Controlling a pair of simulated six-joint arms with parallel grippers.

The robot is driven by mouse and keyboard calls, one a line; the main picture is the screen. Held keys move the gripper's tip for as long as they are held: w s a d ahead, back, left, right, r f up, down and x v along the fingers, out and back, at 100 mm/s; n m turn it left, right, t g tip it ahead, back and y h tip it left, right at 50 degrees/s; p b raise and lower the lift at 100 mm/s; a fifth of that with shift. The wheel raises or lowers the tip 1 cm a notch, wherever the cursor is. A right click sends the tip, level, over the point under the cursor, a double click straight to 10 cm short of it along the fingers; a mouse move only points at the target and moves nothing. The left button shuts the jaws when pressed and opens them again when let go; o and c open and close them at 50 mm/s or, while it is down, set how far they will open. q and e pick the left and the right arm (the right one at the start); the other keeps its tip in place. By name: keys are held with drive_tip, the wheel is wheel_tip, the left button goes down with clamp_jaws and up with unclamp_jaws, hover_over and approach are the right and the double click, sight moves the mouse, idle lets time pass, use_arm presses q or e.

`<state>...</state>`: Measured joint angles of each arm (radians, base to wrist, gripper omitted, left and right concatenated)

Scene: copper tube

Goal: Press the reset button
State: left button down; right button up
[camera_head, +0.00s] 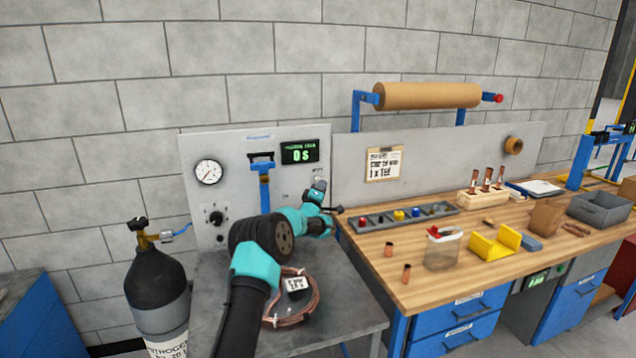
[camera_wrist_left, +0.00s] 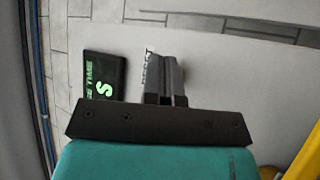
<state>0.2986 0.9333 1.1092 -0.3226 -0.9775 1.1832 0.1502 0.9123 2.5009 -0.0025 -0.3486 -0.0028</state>
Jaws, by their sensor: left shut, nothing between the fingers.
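The grey panel (camera_head: 245,145) stands against the wall, with a black display (camera_head: 300,151) showing a green "0 s". My left gripper (camera_head: 319,183) is at the panel, just below and right of the display. In the left wrist view, the shut fingers (camera_wrist_left: 166,84) point at the panel beside a "RESET" label (camera_wrist_left: 147,66), with the display (camera_wrist_left: 103,77) to their left. The reset button itself is hidden behind the fingers, and I cannot tell whether they touch it. My right gripper is not in view.
A round gauge (camera_head: 208,172), a knob (camera_head: 215,217) and a blue bracket (camera_head: 263,180) are on the panel. A copper coil (camera_head: 310,300) lies on the grey bench below my arm. A black gas cylinder (camera_head: 155,285) stands left; a wooden workbench (camera_head: 375,252) stands right.

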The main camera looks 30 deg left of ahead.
use_arm(q)
drive_tip(key=shift+s+d, duration=1.6)
drive_tip(key=shift+d, duration=0.3)
